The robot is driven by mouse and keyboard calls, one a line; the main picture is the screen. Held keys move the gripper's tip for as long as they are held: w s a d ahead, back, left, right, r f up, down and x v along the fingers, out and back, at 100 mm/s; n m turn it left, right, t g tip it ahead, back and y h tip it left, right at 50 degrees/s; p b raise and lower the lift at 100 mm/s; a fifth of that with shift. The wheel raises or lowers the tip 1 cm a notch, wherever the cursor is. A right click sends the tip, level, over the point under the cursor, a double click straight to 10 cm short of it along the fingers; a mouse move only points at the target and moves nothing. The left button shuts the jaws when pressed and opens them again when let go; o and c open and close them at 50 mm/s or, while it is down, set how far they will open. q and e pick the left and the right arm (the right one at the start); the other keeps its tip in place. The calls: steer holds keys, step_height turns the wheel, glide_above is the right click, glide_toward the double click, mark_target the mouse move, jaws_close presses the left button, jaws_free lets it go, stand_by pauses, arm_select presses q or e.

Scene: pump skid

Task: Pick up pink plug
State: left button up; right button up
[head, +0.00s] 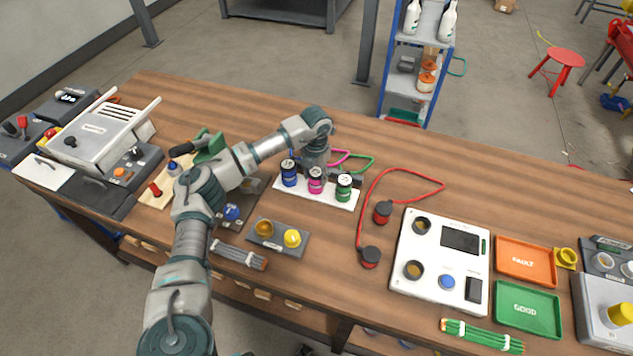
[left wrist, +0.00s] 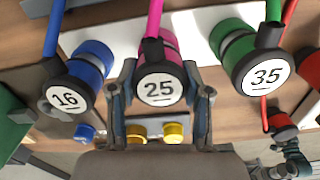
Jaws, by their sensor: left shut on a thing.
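The pink plug (head: 316,181) stands in the white rack (head: 330,202) between the blue plug (head: 289,173) and the green plug (head: 343,187). In the left wrist view the pink plug (left wrist: 160,86) shows its round face marked 25. The blue plug marked 16 (left wrist: 68,97) and the green plug marked 35 (left wrist: 258,72) are close on either side. I cannot tell whether the pink plug is raised.
A grey block with two yellow caps (head: 278,238) lies in front of the rack. A red cable with two dark-red plugs (head: 382,212) lies to the right. Beyond it are a white test panel (head: 441,270) and orange and green trays (head: 527,310). The table behind the rack is mostly free.

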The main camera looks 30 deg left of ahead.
arm_select(q)
steer(key=shift+r, duration=0.1)
steer(key=shift+a+r, duration=0.15)
steer(key=shift+r, duration=0.4)
step_height(320, 180, up, 3)
steer(key=shift+s+f+p, duration=0.1)
steer(key=shift+f+p, duration=0.05)
steer(key=shift+p, duration=0.25)
steer(key=s, duration=1)
steer(key=s+r+p, duration=0.1)
steer(key=s, duration=0.4)
steer(key=shift+s+a, duration=0.3)
steer(key=shift+s, duration=0.1)
arm_select(e)
steer(key=x, duration=0.5)
steer(key=shift+s+a, duration=0.1)
steer(key=shift+s, duration=0.05)
